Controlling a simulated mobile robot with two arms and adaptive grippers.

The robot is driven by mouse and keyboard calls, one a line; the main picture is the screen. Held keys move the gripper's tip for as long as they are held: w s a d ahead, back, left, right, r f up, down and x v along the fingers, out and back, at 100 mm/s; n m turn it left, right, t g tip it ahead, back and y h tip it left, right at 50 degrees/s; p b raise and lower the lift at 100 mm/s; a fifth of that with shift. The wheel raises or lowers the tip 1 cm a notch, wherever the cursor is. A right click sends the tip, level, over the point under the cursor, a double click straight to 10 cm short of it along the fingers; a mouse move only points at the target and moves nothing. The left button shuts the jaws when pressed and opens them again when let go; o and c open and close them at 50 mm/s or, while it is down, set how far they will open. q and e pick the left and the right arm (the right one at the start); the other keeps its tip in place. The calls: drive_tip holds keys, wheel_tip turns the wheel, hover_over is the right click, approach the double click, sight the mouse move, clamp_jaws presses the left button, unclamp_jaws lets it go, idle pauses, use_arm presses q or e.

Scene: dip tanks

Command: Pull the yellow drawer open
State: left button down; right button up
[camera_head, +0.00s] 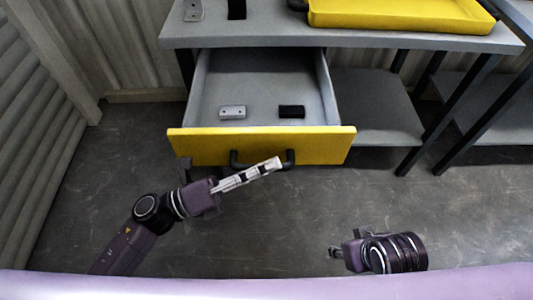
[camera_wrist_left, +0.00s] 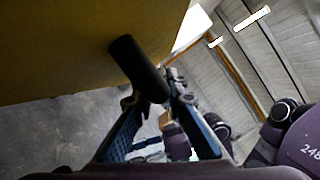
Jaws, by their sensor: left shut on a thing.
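The yellow drawer (camera_head: 200,146) stands pulled out from under the grey bench, with its grey inside in view. Its black handle (camera_head: 235,160) is on the yellow front and partly hidden by my left gripper. My left gripper (camera_head: 274,164) reaches in from the left and is shut on the handle. In the left wrist view, the black handle (camera_wrist_left: 135,65) runs between the fingertips of my left gripper (camera_wrist_left: 160,92), below the yellow front (camera_wrist_left: 60,50). My right gripper (camera_head: 336,253) is low on the right, apart from the drawer; its jaws are too small to read.
A grey block (camera_head: 232,112) and a black block (camera_head: 291,112) lie in the drawer. A yellow tray (camera_head: 400,18) stands on the grey bench (camera_head: 260,30). A lower shelf (camera_head: 375,115) and dark legs are to the right. The floor (camera_head: 460,215) in front is clear.

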use_arm(q)
drive_tip(key=shift+s, duration=0.6)
use_arm(e)
drive_tip(key=shift+f, duration=0.2)
drive_tip(key=shift+w, duration=0.15)
use_arm(q)
drive_tip(key=c, duration=1.9)
unclamp_jaws()
drive_tip(key=shift+c, duration=0.2)
drive_tip(key=v, duration=1.2)
use_arm(e)
drive_tip(key=shift+s, duration=0.2)
use_arm(q)
drive_tip(key=shift+f, duration=0.1)
